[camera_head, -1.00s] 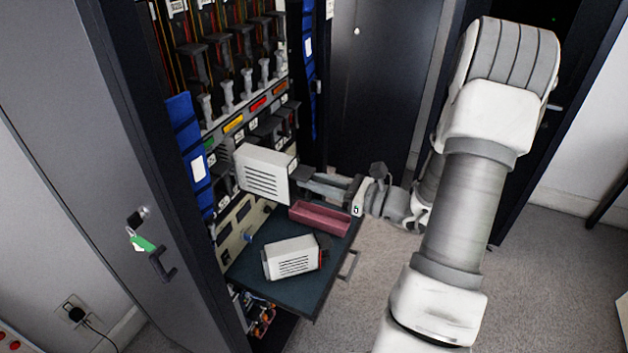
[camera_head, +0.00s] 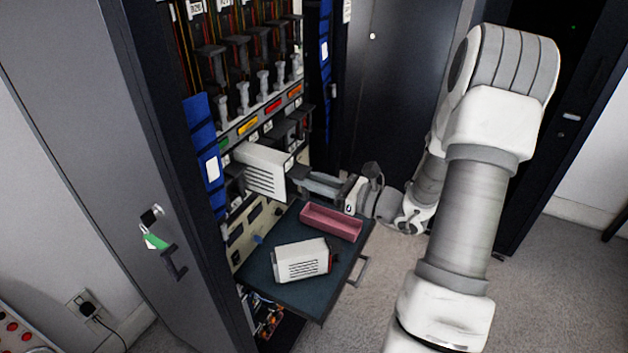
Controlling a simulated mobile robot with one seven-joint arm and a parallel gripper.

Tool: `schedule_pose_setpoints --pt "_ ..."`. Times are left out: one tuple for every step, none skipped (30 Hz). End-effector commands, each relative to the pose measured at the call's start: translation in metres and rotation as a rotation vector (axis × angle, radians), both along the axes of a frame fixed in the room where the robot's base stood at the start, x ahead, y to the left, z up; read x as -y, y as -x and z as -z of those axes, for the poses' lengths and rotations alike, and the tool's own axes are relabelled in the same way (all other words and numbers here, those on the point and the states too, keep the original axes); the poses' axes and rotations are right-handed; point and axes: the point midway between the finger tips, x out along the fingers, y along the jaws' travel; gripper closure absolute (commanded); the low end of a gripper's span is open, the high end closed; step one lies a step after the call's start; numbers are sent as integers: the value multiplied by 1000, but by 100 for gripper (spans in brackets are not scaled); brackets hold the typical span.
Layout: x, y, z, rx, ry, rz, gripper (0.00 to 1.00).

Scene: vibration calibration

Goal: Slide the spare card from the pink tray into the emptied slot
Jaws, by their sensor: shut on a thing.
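The spare card (camera_head: 265,172), a white box-like module with dark vent slits, is held at the front of the rack. Its far end is at the row of slots, and I cannot tell how deep it sits in one. My gripper (camera_head: 300,181) is shut on the card's near right end. The slot opening is hidden behind the card. The pink tray (camera_head: 332,222) lies below and right of the card on the pull-out shelf and looks empty.
A second white vented card (camera_head: 302,261) lies on the dark pull-out shelf (camera_head: 262,272), in front of the pink tray. The open grey cabinet door (camera_head: 90,130) with a green-tagged key stands at left. Blue strips (camera_head: 205,150) border the rack.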

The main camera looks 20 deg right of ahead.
Motion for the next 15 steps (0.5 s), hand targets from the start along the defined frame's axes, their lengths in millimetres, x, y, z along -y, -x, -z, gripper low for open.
schedule_pose_setpoints --pt "-2 -2 -1 2 0 -1 100" --pt "-2 -2 -1 2 0 -1 100" --pt "-3 -3 -1 2 0 -1 100" --pt "-3 -4 -1 2 0 -1 100" --pt "-3 -4 -1 2 0 -1 100" --pt "-4 -5 -1 2 0 -1 100" --pt "-4 -5 -1 2 0 -1 100" --pt "-4 -5 -1 2 0 -1 100" --pt "-4 -5 -1 2 0 0 100" --pt "-4 -5 -1 2 0 0 100" --pt "-4 -5 -1 2 0 0 100" --pt "-4 -5 -1 2 0 0 100" --pt "-4 -5 -1 2 0 0 100" --pt "-4 -5 -1 2 0 0 100" --pt "-4 -5 -1 2 0 -1 100"
